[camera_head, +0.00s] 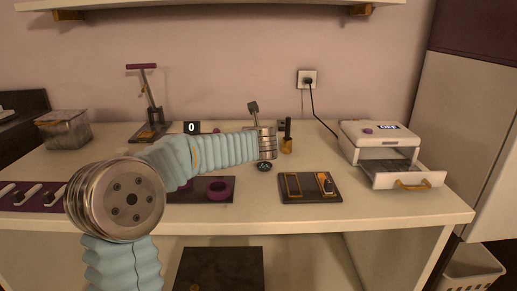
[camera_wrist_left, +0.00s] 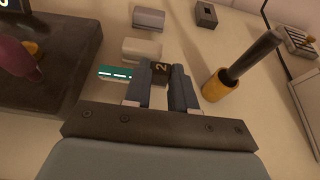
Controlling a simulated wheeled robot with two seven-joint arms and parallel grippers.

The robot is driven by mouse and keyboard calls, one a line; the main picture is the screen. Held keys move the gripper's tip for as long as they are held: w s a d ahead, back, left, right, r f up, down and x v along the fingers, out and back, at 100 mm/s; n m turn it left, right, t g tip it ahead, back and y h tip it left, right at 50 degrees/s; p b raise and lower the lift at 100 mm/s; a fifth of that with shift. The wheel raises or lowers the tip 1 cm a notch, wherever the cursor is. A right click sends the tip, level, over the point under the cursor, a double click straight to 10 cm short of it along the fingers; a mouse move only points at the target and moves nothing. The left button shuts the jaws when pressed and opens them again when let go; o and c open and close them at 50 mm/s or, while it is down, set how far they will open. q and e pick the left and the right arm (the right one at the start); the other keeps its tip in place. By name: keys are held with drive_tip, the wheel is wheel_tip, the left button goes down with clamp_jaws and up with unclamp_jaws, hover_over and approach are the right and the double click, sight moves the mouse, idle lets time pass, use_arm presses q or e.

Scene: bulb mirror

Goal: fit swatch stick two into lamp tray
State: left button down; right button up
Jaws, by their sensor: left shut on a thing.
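My left gripper (camera_head: 266,143) is above the middle of the table, its arm coming in from the left. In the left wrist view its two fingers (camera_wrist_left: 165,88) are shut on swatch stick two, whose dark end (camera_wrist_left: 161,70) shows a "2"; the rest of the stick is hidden. The lamp (camera_head: 379,136) is a white box at the right with an "OFF" display. Its tray (camera_head: 403,179) is pulled out at the front and has a wooden handle. The gripper is well to the left of the tray. My right gripper is not in view.
A brass cup with a dark handle (camera_head: 287,144) stands just right of the gripper; the cup also shows in the left wrist view (camera_wrist_left: 214,87). A purple ring (camera_head: 218,188) and a stick rack (camera_head: 20,205) are left.

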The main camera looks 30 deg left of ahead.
use_arm(q)
drive_tip(key=shift+f, duration=1.15)
drive_tip(key=shift+f+b, duration=0.2)
drive_tip(key=shift+b, duration=0.1)
drive_tip(key=c, duration=0.9)
unclamp_jaws()
drive_tip(key=shift+r, duration=0.1)
